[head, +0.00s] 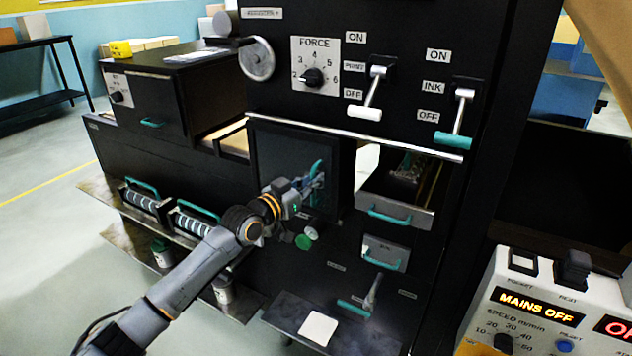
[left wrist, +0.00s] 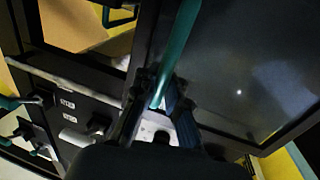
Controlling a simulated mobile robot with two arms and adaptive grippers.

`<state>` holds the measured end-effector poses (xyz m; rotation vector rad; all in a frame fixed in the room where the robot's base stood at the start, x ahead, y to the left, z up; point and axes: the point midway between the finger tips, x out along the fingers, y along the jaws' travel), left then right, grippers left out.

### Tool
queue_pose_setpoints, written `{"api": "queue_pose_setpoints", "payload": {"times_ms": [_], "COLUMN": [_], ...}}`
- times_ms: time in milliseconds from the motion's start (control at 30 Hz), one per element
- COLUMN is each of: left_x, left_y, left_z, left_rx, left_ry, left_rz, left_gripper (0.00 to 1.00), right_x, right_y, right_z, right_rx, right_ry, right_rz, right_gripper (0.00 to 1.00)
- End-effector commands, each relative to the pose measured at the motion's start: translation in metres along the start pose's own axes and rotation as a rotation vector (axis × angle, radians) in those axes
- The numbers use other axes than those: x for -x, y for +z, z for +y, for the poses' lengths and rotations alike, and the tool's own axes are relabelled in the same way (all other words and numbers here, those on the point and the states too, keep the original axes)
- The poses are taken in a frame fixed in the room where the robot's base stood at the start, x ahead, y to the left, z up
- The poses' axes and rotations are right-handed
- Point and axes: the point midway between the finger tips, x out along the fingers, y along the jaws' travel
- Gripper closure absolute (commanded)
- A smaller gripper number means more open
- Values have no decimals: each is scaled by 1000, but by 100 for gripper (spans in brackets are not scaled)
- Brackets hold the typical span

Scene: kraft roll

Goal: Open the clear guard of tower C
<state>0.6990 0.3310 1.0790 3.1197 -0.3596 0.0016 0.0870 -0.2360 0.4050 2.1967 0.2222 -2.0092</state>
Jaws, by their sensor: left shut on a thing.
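The clear guard (head: 283,160) is a dark see-through panel in a black frame on the front of the tall black tower. No letter naming the tower is readable. Its upright teal handle (head: 317,168) is near the panel's right side. My left gripper (head: 312,184) is shut on this handle. In the left wrist view the teal handle (left wrist: 181,45) runs between the fingers (left wrist: 160,106), and the guard's panel (left wrist: 245,65) fills the right side. I cannot tell whether the guard stands slightly ajar. My right gripper is not in view.
Right of the guard is an open bay with a teal-handled drawer (head: 397,214). Above are a FORCE dial (head: 312,76), a white-handled lever (head: 368,112) and a teal-handled INK lever (head: 454,138). A control box (head: 545,310) showing MAINS OFF stands at the lower right.

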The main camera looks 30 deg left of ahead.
Motion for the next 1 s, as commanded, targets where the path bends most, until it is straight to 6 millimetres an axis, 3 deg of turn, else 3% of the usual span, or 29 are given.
{"api": "queue_pose_setpoints", "payload": {"times_ms": [67, 100, 200, 633, 1000], "left_x": [1, 1, 1, 9, 79], "left_y": [8, 8, 7, 4, 4], "left_z": [1, 2, 1, 1, 1], "left_rx": [1, 1, 1, -2, -4], "left_ry": [2, 3, 2, 1, 2], "left_rz": [-18, -19, -16, -9, -12], "left_gripper": [100, 85, 66, 66, 66], "right_x": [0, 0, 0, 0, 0], "right_y": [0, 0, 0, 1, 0], "right_z": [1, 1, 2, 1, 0], "right_rx": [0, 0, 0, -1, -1], "right_ry": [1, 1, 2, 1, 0], "right_rz": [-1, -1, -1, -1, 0], "right_gripper": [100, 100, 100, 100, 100]}}
